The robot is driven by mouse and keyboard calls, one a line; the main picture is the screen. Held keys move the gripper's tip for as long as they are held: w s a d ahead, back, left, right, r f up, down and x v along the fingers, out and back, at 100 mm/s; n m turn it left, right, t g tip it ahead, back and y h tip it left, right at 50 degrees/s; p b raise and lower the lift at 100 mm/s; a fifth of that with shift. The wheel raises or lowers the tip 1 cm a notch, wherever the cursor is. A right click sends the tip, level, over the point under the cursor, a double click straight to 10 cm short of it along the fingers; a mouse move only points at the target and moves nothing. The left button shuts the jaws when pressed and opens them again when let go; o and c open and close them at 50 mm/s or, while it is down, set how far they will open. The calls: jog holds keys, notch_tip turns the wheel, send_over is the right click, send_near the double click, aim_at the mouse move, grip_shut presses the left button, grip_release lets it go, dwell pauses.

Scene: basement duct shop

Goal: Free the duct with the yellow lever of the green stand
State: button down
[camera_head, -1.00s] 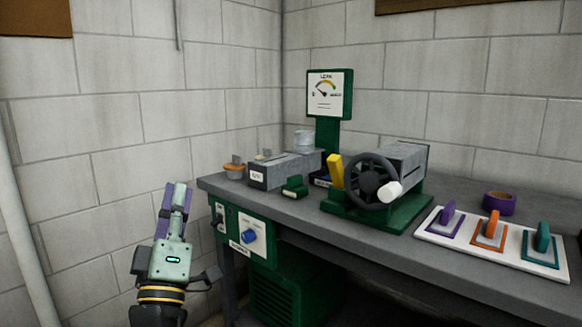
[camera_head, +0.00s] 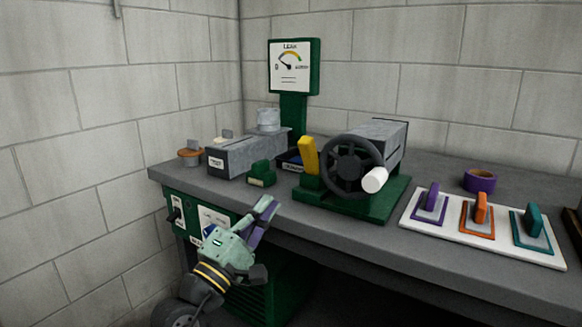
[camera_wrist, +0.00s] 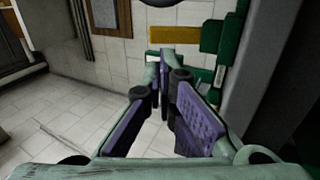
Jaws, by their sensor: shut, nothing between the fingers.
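The green stand (camera_head: 372,209) sits on the bench with a dark handwheel (camera_head: 338,165) that has a white knob. The yellow lever (camera_head: 308,155) stands upright, slightly tilted, at the stand's left side. A grey sheet-metal duct (camera_head: 392,137) lies in the stand behind the wheel, partly hidden by it. My gripper (camera_head: 264,209) is shut and empty, in front of the bench's front edge, to the left of and below the lever. In the wrist view my gripper's purple-padded fingers (camera_wrist: 166,105) show over the floor and wall, touching nothing.
A grey duct piece (camera_head: 240,158) and a small green block (camera_head: 261,174) lie left of the lever. A gauge (camera_head: 291,67) stands behind. A white board (camera_head: 450,232) with purple, orange and teal handled pieces and a purple tape roll (camera_head: 481,181) are at right.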

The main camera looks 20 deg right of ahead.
aim_at(304, 150)
jog(key=p+x, duration=0.3)
jog(key=x, duration=1.1)
jog(key=shift+p, duration=0.3)
jog(key=shift+r+p, duration=0.15)
jog(key=shift+p, duration=0.15)
